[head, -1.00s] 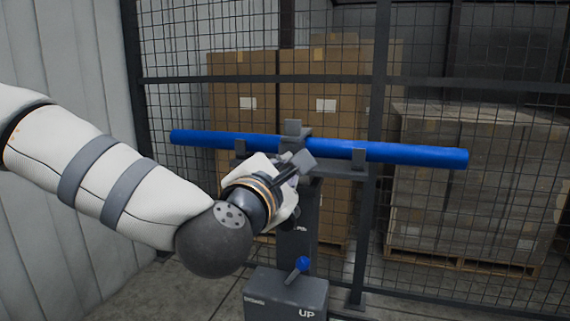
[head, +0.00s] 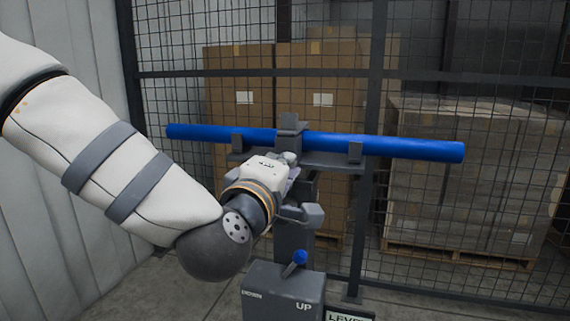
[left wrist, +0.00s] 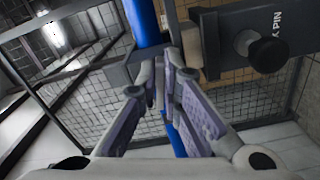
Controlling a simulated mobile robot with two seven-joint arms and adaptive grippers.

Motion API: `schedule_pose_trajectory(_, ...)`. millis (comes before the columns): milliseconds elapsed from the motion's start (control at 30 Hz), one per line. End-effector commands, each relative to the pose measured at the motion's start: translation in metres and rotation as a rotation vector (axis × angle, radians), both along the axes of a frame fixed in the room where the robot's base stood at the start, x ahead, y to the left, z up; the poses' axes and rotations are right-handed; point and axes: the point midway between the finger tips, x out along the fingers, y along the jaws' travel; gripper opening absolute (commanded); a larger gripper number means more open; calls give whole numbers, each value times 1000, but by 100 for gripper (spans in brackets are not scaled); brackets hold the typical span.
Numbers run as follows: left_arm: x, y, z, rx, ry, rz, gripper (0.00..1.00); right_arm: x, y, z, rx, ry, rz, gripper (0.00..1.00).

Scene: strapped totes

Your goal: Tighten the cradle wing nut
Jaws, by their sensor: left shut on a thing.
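A long blue tube (head: 400,148) lies across a dark grey cradle (head: 330,160) on a post, with a clamp block (head: 291,124) over its middle. My left gripper (head: 288,160) reaches in from the left and meets the cradle's front just below the clamp. It is shut on a small part there, taken to be the wing nut, which the fingers hide. In the left wrist view the gripper's fingers (left wrist: 166,68) converge at the grey cradle beside the blue tube (left wrist: 143,22). The wing nut's own shape and how tight it is cannot be made out. My right gripper is not in view.
Below stands a grey box (head: 282,296) marked UP with a blue-knobbed lever (head: 299,258). A black knob (left wrist: 250,44) by a PIN label shows in the left wrist view. Behind are a mesh fence (head: 180,95), cartons (head: 240,75) and a wrapped pallet load (head: 470,170).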

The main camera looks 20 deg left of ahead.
Motion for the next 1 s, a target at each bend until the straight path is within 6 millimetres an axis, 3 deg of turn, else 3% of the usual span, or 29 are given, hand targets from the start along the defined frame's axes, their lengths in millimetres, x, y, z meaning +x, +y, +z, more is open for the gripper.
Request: schedule_pose_trajectory(1000, 1, 8, -4, 940, -44, 9, 0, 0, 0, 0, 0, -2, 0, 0)
